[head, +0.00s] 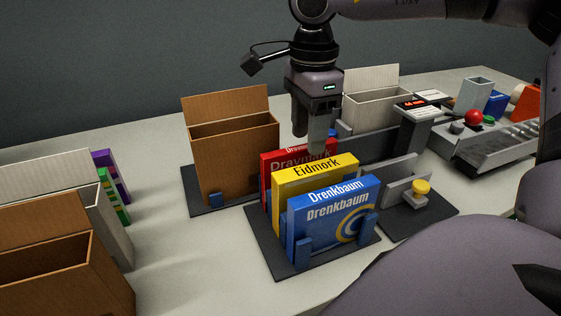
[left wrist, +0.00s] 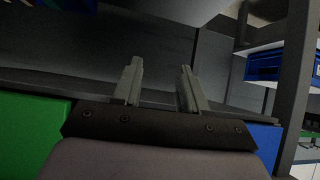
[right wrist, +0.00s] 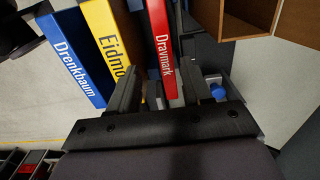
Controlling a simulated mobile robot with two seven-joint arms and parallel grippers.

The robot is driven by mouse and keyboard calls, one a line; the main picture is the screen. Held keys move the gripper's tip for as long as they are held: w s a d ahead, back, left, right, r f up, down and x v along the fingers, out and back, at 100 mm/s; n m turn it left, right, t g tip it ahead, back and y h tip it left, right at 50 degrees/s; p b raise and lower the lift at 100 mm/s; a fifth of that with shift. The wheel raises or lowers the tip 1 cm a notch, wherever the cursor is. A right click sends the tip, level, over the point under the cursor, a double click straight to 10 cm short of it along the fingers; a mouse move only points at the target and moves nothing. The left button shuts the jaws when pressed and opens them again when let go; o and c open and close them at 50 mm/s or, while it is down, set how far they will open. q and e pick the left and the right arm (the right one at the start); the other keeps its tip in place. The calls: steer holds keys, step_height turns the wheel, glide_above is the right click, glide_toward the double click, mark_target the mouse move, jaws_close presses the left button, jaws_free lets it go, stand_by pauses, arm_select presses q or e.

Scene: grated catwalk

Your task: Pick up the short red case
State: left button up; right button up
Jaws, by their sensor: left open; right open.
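The short red case (head: 272,165), lettered "Dravmark", stands upright in a dark rack (head: 272,262) behind a yellow case (head: 287,192). Most of its front is hidden by the yellow one. My right gripper (head: 312,140) points down over the right end of the red case. In the right wrist view, the red case (right wrist: 160,40) runs in between the two open fingers of that gripper (right wrist: 160,82); I cannot tell whether they touch it. My left gripper (left wrist: 157,80) is open and empty, away from the cases, and does not show in the head view.
A blue case (head: 330,222) stands in front of the yellow one. A brown box (head: 235,165) is behind left, a cream box (head: 375,105) behind right. A yellow button (head: 421,187) sits to the right. More boxes (head: 75,260) stand at left, with bare table between.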

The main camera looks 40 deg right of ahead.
mark_target(300, 163)
steer(key=shift+w+f, duration=0.1)
steer(key=shift+w, duration=0.15)
steer(key=shift+f, duration=0.3)
steer(key=shift+w+a+f, duration=0.15)
steer(key=shift+f, duration=1.45)
steer(key=shift+w+a+f, duration=0.1)
steer(key=shift+a+f, duration=0.05)
steer(key=shift+f, duration=1.4)
jaws_close()
